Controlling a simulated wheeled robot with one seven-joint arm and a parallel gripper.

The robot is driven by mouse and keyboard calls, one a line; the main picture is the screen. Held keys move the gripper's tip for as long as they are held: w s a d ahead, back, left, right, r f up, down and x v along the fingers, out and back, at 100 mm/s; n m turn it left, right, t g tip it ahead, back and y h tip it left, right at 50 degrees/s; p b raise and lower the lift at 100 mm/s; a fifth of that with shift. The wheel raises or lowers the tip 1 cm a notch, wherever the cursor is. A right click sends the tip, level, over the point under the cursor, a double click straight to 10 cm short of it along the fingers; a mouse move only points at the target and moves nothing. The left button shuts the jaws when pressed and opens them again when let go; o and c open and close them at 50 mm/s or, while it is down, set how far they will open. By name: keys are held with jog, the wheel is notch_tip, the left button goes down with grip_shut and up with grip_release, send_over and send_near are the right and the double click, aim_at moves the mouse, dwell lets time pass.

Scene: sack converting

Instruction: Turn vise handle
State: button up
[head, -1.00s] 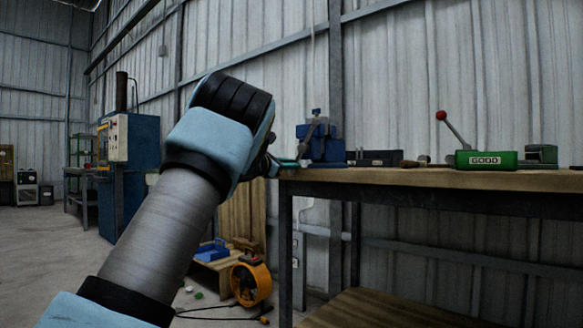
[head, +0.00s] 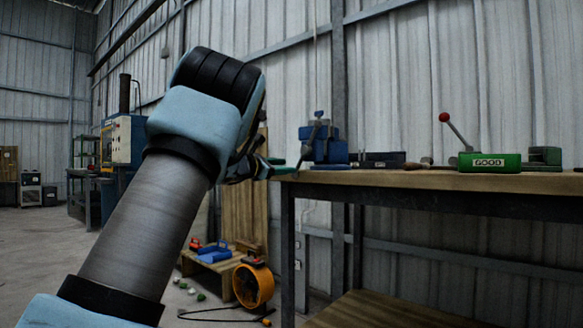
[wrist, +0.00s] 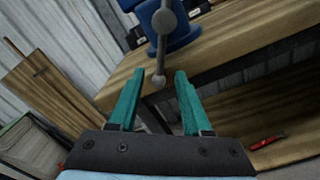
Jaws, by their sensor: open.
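The blue vise (head: 326,143) stands on the left part of the wooden bench in the head view. It also shows at the top of the wrist view (wrist: 182,38). Its grey handle (wrist: 161,45) is a bar with a ball at its lower end, hanging in front of the vise. In the head view the handle (head: 308,143) looks slanted. My gripper (wrist: 154,80) has teal fingers and is open and empty. The handle's lower ball appears between and just beyond the fingertips. I cannot tell whether they touch. In the head view my arm partly hides the gripper (head: 283,170).
The bench (head: 400,182) also carries a green box marked GOOD (head: 489,162), a red-knobbed lever (head: 455,131) and a dark box (head: 377,159). An orange fan (head: 253,285) and a low wooden stand (head: 212,262) are on the floor. A red object (wrist: 266,142) lies on the lower shelf.

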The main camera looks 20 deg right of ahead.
jog(key=v, duration=0.6)
jog(key=shift+a, duration=0.1)
